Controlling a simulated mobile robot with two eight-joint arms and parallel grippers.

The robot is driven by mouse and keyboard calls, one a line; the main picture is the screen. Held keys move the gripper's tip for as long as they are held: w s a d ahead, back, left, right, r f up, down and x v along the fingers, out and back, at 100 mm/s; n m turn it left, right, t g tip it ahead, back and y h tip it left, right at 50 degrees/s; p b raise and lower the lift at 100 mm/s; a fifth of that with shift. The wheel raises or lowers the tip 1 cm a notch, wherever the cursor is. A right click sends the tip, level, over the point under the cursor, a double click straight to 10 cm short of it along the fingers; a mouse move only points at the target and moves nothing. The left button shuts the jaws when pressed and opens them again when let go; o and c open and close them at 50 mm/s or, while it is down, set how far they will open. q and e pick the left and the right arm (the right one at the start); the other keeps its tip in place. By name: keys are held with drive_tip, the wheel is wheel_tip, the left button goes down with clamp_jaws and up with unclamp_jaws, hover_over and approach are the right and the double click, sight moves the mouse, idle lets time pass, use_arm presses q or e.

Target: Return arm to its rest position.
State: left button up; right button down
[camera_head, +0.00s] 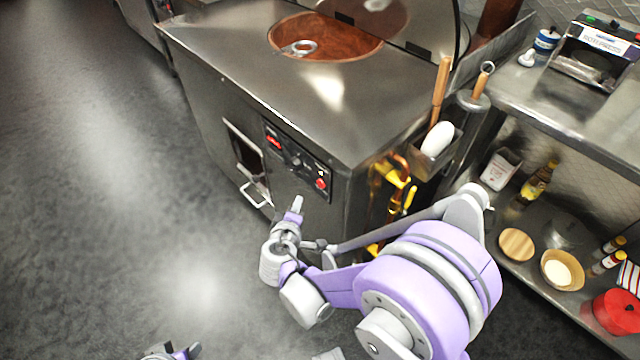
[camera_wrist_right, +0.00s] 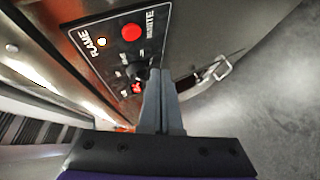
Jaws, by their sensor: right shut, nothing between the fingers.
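My right gripper (camera_head: 297,204) is in front of the steel tandoor's control side in the head view, with its arm reaching in from the lower right. In the right wrist view its two grey fingers (camera_wrist_right: 162,76) are together with nothing between them. Behind them is the control panel (camera_wrist_right: 120,55) with a red button, a knob and a red switch. The fingers overlap the panel's edge in that view; I cannot tell the exact gap. A small grey and purple part at the bottom edge of the head view seems to be my left gripper (camera_head: 172,352), mostly cut off.
The tandoor (camera_head: 250,60) has an open copper mouth and a white handle (camera_head: 254,196) low on its front. Yellow pipe fittings (camera_head: 397,185) and a tool holder (camera_head: 437,158) are on its right side. A steel shelf (camera_head: 560,115) stands at right. The floor at left is clear.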

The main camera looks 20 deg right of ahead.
drive_tip(key=shift+d, duration=0.1)
idle(0.3)
drive_tip(key=s+d+r+m+g+y, duration=0.2)
drive_tip(key=s+m+g+y, duration=0.5)
drive_tip(key=s, duration=1.8)
use_arm(q)
wheel_tip(320, 180, up, 15)
drive_tip(key=w+p, duration=0.2)
drive_tip(key=p, duration=1.1)
drive_tip(key=shift+t+p, duration=0.3)
drive_tip(key=shift+p, duration=0.1)
use_arm(e)
wheel_tip(320, 180, up, 15)
drive_tip(key=w+m+t, duration=0.1)
drive_tip(key=w, duration=0.1)
drive_tip(key=shift+d+r+h, duration=0.15)
drive_tip(key=shift+r+h, duration=0.05)
drive_tip(key=shift+h, duration=0.1)
use_arm(q)
drive_tip(key=shift+s+r, duration=0.1)
use_arm(e)
drive_tip(key=shift+s, duration=0.15)
